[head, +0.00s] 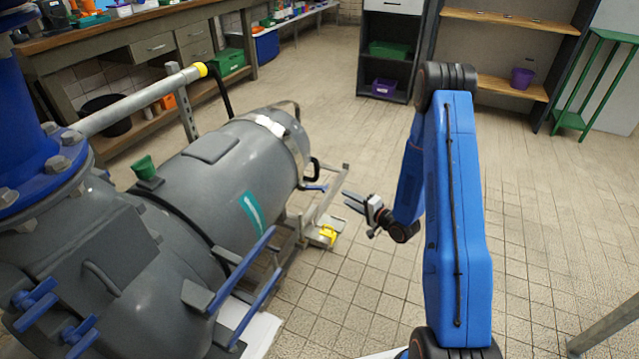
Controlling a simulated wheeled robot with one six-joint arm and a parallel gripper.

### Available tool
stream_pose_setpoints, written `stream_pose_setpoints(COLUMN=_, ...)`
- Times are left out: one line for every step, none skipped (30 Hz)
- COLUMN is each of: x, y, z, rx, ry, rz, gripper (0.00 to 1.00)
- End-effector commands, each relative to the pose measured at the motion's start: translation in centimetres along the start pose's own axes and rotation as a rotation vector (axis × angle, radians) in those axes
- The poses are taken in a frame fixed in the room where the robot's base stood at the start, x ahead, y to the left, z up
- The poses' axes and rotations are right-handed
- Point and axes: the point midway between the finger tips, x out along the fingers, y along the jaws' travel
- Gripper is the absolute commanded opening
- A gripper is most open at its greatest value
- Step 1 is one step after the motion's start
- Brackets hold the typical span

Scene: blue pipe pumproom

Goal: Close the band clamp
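A large grey pump body (185,200) lies at the left in the head view. A band (292,128) runs around its right end and looks like the band clamp, with a pale silver patch (268,125) on top. A small blue lever (313,187) sticks out low on that end, below a black loop handle (315,170). I cannot tell whether the lever belongs to the band or how far the band is closed. My gripper (349,202) is to the right of this end, apart from it, pointing left. Its two fingers look spread and empty.
A metal frame (325,205) with a yellow part (328,233) stands between the pump end and my gripper. Blue bars (245,275) slant along the pump's front. A workbench (130,35) and shelves (500,50) stand at the back.

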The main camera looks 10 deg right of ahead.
Motion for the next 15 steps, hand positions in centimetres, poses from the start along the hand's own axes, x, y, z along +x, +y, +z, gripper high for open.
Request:
stream_pose_setpoints(x=-0.1, y=0.5, z=0.2, rx=0.021, ry=-0.004, rz=-0.012, gripper=0.31)
stream_pose_setpoints(x=-0.1, y=0.7, z=0.3, rx=0.032, ry=-0.006, rz=-0.019, gripper=0.31)
stream_pose_setpoints(x=-0.2, y=0.8, z=0.4, rx=0.043, ry=-0.007, rz=-0.026, gripper=0.31)
stream_pose_setpoints(x=-0.2, y=0.9, z=0.5, rx=0.049, ry=-0.008, rz=-0.030, gripper=0.31)
stream_pose_setpoints(x=-0.1, y=0.9, z=0.5, rx=0.053, ry=-0.009, rz=-0.033, gripper=0.31)
stream_pose_setpoints(x=-0.1, y=1.0, z=0.5, rx=0.056, ry=-0.009, rz=-0.037, gripper=0.31)
stream_pose_setpoints(x=0.1, y=1.0, z=0.6, rx=0.058, ry=-0.010, rz=-0.038, gripper=0.31)
stream_pose_setpoints(x=0.2, y=0.9, z=0.6, rx=0.058, ry=-0.010, rz=-0.039, gripper=0.31)
stream_pose_setpoints(x=0.5, y=0.9, z=0.6, rx=0.058, ry=-0.011, rz=-0.039, gripper=0.31)
stream_pose_setpoints(x=0.8, y=0.9, z=0.6, rx=0.057, ry=-0.012, rz=-0.038, gripper=0.31)
stream_pose_setpoints(x=1.2, y=0.9, z=0.7, rx=0.057, ry=-0.013, rz=-0.038, gripper=0.31)
stream_pose_setpoints(x=1.8, y=0.9, z=0.7, rx=0.057, ry=-0.012, rz=-0.038, gripper=0.31)
stream_pose_setpoints(x=2.2, y=0.9, z=0.7, rx=0.057, ry=-0.012, rz=-0.038, gripper=0.31)
stream_pose_setpoints(x=2.7, y=0.8, z=0.7, rx=0.057, ry=-0.012, rz=-0.039, gripper=0.31)
stream_pose_setpoints(x=3.4, y=0.8, z=0.7, rx=0.056, ry=-0.013, rz=-0.039, gripper=0.31)
